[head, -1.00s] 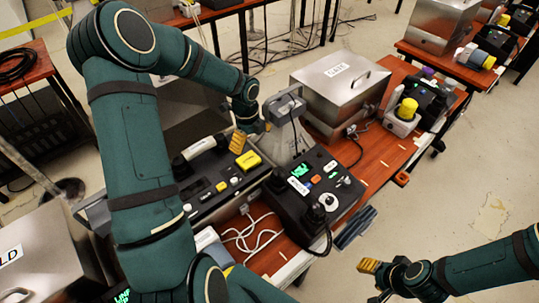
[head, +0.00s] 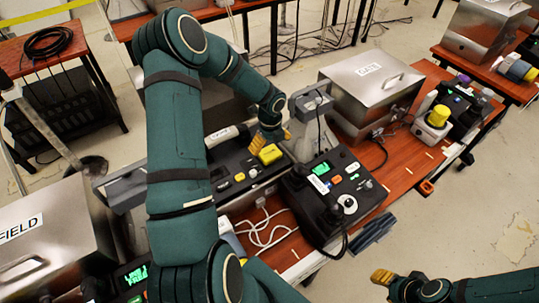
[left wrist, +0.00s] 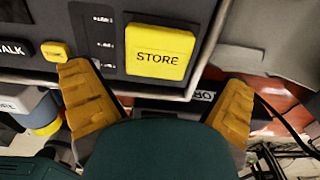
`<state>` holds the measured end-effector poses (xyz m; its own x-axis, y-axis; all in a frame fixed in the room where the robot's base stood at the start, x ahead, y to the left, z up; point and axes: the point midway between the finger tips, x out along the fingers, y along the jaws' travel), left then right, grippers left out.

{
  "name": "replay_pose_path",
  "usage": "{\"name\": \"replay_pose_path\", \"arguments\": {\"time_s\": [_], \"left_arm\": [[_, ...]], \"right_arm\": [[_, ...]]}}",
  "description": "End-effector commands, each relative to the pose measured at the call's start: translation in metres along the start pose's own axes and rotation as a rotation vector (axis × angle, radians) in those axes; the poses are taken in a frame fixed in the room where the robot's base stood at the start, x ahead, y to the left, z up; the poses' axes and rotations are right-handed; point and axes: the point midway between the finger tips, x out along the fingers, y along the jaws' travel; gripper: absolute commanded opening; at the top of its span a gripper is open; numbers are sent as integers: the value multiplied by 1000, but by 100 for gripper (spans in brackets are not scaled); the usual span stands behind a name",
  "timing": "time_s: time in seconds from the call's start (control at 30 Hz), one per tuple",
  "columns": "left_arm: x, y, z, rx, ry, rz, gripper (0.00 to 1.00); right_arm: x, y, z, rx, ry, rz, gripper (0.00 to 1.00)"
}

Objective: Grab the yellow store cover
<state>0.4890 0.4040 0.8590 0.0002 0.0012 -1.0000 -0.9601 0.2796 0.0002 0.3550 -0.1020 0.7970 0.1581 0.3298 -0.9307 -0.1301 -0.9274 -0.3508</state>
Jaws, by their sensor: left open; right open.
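The yellow store cover (head: 270,154) is a square block on the black console at mid table. In the left wrist view the cover (left wrist: 160,50), lettered STORE, is at the top centre, flat on the panel. My left gripper (head: 272,135) is just behind the cover in the head view. Its two yellow fingers (left wrist: 158,80) are spread wide, one on either side below the cover, and nothing is between them. My right gripper (head: 383,277) is away from the table at the lower right, holding nothing visible; its finger gap is hard to see.
A small yellow button (left wrist: 55,51) sits left of the cover. A second console (head: 330,190) with a green display stands to the right. A metal GATE box (head: 370,85) is behind it. White cables (head: 265,228) lie on the table in front.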

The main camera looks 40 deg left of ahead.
Motion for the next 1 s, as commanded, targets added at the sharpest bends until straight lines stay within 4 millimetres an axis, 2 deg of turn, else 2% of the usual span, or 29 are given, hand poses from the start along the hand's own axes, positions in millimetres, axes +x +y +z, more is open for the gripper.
{"name": "replay_pose_path", "arguments": {"time_s": [0.23,0.5,0.53,0.6,0.7,1.0], "left_arm": [[38,3,0,-1,2,1,100],[42,3,1,-2,0,-1,100],[42,3,1,-2,0,-1,93],[42,3,1,-2,0,-1,68],[42,3,1,-2,0,0,38],[39,3,1,-2,0,-1,38]], "right_arm": [[8,3,4,-2,-7,-1,47],[8,3,4,-3,-8,-1,47],[8,3,4,-2,-8,-1,47],[8,3,4,-2,-8,-1,47],[8,3,4,-2,-8,-1,47],[7,3,4,-2,-7,-1,47]]}}
